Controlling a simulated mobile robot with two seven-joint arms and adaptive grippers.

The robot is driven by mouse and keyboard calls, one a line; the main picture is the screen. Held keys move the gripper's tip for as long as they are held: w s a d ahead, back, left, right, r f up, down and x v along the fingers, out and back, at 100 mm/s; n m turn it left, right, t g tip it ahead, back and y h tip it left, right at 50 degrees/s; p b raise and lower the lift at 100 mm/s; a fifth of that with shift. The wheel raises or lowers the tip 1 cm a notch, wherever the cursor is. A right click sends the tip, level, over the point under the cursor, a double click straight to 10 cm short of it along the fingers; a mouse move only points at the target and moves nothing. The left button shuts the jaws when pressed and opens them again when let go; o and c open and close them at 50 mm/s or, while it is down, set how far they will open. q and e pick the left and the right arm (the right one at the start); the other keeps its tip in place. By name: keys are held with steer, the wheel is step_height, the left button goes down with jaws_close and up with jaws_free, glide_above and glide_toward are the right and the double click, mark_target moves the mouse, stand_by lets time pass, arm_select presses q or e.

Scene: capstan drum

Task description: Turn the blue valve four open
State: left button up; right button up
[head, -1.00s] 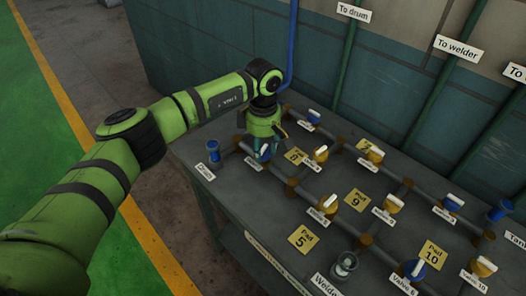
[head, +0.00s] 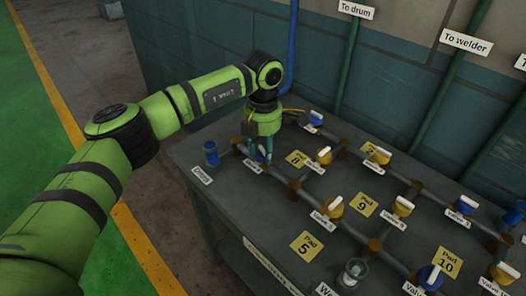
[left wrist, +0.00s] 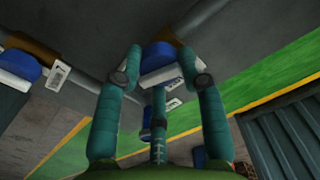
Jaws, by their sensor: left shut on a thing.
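My left gripper (head: 256,153) reaches down at the left part of the pipework on the grey bench. Its teal fingers are closed around a blue valve (head: 263,157) with a white handle. The label tag in front of this valve is too small to read surely. In the left wrist view the blue valve (left wrist: 158,50) sits between the fingertips, its white handle (left wrist: 160,75) between them. The fingers hide part of the valve in the head view. My right gripper is not in view.
A blue cup (head: 210,153) stands at the bench's left end. Another blue valve (head: 315,118) is behind the gripper. Yellow valves (head: 332,205) and further blue valves (head: 466,204) sit to the right. A glass jar (head: 352,272) stands near the front. A blue pipe (head: 291,55) rises behind.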

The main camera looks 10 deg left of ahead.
mark_target(263, 150)
arm_select(q)
steer(key=shift+n+b, duration=0.4)
steer(key=shift+n, duration=1.2)
steer(key=o, duration=1.2)
steer(key=shift+c, duration=0.2)
steer(key=shift+r, duration=0.2)
step_height(263, 150, up, 12)
steer(key=shift+f, duration=0.15)
steer(key=shift+f, duration=0.1)
